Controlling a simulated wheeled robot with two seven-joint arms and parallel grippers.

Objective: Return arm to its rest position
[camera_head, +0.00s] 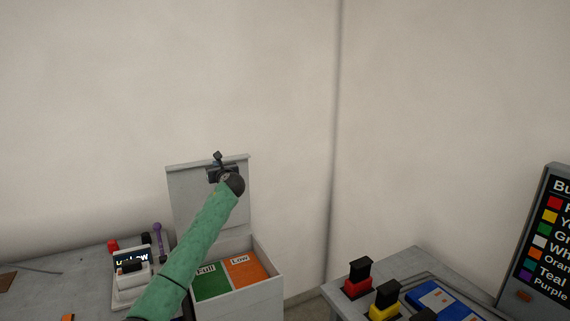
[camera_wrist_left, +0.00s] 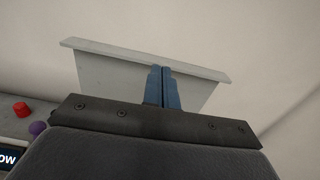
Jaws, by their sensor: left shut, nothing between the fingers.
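My left arm, in a green sleeve, reaches in from the bottom of the head view. Its gripper (camera_head: 220,170) is raised in front of the upright lid (camera_head: 190,200) of a grey box (camera_head: 258,295). In the left wrist view the blue fingers (camera_wrist_left: 162,88) are together with nothing between them, and the lid (camera_wrist_left: 105,72) stands behind them. I cannot tell whether the fingers touch the lid. My right gripper is in neither view.
The open box holds a green panel (camera_head: 212,284) and an orange panel marked "Low" (camera_head: 244,270). A device with a display (camera_head: 132,260) stands on the left table (camera_head: 60,285). Red (camera_head: 357,287) and yellow (camera_head: 384,306) connectors stand on the right table. A colour list board (camera_head: 540,245) is far right.

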